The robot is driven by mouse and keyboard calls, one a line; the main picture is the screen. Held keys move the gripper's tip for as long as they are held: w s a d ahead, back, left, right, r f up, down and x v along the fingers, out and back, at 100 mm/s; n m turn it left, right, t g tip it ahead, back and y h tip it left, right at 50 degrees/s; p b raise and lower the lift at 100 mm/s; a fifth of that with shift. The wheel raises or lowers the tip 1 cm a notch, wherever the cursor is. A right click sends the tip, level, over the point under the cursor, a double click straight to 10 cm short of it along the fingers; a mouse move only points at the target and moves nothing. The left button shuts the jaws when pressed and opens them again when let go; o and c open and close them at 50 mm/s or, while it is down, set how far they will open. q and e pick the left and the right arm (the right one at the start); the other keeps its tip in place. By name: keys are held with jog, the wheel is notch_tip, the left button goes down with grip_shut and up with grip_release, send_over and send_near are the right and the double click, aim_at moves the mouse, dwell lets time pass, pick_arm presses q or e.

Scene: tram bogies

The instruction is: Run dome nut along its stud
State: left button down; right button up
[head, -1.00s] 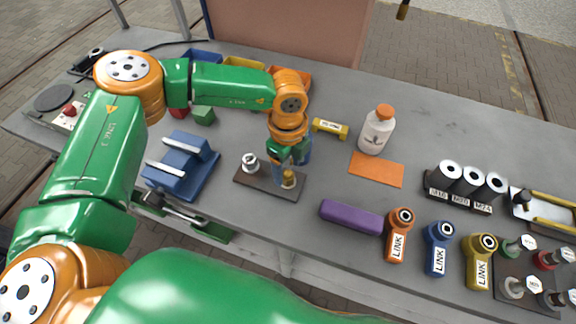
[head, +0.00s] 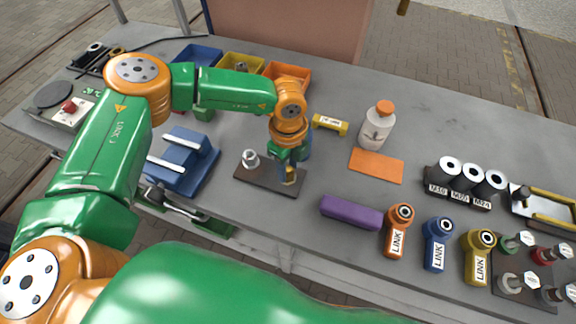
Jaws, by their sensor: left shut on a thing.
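A dark base plate (head: 263,185) lies near the front edge of the bench. A silver nut or stud fitting (head: 250,160) stands at its left end. A brass dome nut (head: 290,176) is at its right end, upright over the plate. My left gripper (head: 289,172) points down there and is shut on the dome nut. The gripper and arm partly hide the nut, and I cannot see the stud's thread below it. My right gripper is not in view.
A blue stepped block (head: 182,160) stands left of the plate and a purple bar (head: 351,212) right of it. A white bottle (head: 377,128) and orange mat (head: 376,166) are behind. Labelled LINK parts (head: 437,244) line the front right. The back right of the bench is clear.

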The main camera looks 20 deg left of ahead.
pick_arm(q)
jog(key=m+b, duration=0.1)
jog(key=m, duration=0.1)
jog(key=m+b, duration=0.1)
jog(key=b, duration=0.1)
jog(key=m+b, duration=0.2)
jog(key=shift+f+m, duration=0.25)
jog(key=shift+m, duration=0.05)
jog(key=m+b, duration=0.4)
jog(key=m, duration=0.1)
jog(key=shift+b, duration=0.35)
jog(key=m+b, duration=0.3)
jog(key=m, duration=0.2)
jog(key=shift+w+r, duration=0.1)
jog(key=shift+r, duration=0.05)
jog(key=m+b, duration=0.1)
jog(key=m, duration=0.3)
jog(key=shift+r+b, duration=0.1)
jog(key=shift+b, duration=0.2)
jog(key=m, duration=0.3)
jog(key=shift+b, duration=0.35)
jog(key=m, duration=0.3)
jog(key=shift+r+m, duration=0.1)
jog(key=shift+m, duration=0.3)
jog(key=m+b, duration=0.1)
jog(key=m, duration=0.5)
jog(key=shift+m, duration=0.4)
